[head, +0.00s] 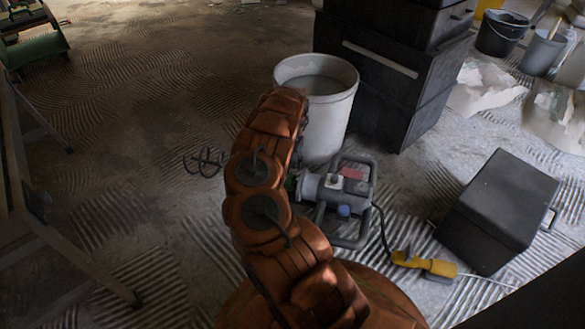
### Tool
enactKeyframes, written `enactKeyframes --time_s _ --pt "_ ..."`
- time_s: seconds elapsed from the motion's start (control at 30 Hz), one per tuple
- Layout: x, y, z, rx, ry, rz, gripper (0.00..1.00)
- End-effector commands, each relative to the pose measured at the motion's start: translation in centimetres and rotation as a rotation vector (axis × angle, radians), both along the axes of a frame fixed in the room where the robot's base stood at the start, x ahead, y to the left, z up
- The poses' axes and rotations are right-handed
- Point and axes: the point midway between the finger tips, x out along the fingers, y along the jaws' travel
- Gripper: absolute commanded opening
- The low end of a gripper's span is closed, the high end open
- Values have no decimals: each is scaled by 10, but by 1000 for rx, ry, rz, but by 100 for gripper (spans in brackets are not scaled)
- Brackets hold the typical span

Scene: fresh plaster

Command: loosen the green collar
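A grey pump (322,190) in a tubular frame stands on the floor just right of my orange arm. A small dark greenish part (292,184) shows at the pump's left end, against my arm. It may be the green collar, but it is too small and too covered to be sure. My arm hides whatever lies to the left of it. My gripper cannot be made out; the arm's far end bends away near the white bucket (340,112), and no fingers show.
The white bucket, holding grey material, stands behind the pump. Stacked black cases (392,80) stand behind it, and a dark box (498,205) is at right. A yellow tool (425,264) with a cable lies in front. A coiled dark cable (205,161) lies left. Left floor is mostly clear.

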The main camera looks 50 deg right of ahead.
Motion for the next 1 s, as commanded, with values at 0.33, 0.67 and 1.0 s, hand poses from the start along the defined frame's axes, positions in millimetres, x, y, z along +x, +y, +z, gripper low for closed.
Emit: enactKeyframes --time_s 0.33,0.67,1.0 --pt "0 0 -17 0 0 1 44" --pt "0 0 -16 0 0 1 18" --pt "0 0 -17 0 0 0 0"
